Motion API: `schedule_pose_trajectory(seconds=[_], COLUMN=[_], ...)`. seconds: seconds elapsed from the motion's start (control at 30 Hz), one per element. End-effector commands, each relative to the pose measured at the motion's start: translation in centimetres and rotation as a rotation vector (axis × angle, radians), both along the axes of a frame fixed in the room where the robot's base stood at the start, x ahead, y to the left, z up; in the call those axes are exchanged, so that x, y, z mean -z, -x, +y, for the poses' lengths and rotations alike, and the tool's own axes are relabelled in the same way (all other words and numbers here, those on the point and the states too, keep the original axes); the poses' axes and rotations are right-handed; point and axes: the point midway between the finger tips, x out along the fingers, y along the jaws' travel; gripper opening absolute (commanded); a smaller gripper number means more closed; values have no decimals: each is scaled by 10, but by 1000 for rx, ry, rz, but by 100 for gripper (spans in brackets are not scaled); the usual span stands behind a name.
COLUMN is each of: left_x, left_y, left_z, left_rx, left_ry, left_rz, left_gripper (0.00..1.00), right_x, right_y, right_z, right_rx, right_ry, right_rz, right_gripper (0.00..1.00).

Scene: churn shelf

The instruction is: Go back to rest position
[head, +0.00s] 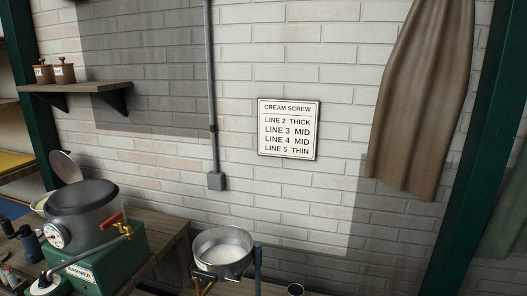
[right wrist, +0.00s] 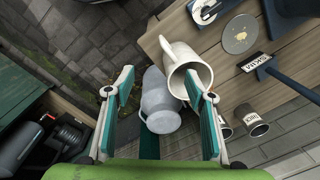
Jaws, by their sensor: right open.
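My right gripper (right wrist: 158,76) is open in the right wrist view, with its teal fingers spread apart. A grey can (right wrist: 158,98) and a cream mug (right wrist: 186,58) show in the gap between the fingers. The right finger covers part of the mug. I cannot tell how far below the fingers they are, and I see nothing gripped. My left gripper shows in neither view, and the right one is not seen in the head view.
In the head view, a green-based machine (head: 108,262) stands left of a metal pan (head: 222,265). A wall sign (head: 289,129) hangs above. Paving (right wrist: 75,35) is clear at upper left.

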Motion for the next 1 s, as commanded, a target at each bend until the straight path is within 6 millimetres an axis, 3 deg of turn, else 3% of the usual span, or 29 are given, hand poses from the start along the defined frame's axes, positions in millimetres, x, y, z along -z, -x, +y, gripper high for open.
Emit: schedule_pose_trajectory(seconds=[0.37, 0.6, 1.0], left_x=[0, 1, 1], left_y=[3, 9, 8], left_z=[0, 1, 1], left_rx=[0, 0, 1], left_ry=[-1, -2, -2], left_rz=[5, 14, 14], left_gripper=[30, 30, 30], right_x=[7, 8, -6], right_y=[30, 66, 132], right_z=[19, 24, -31], right_rx=[-237, -499, -942], right_ry=[-61, -90, 80], right_rz=[-59, -156, -297], right_gripper=[50, 50, 50])
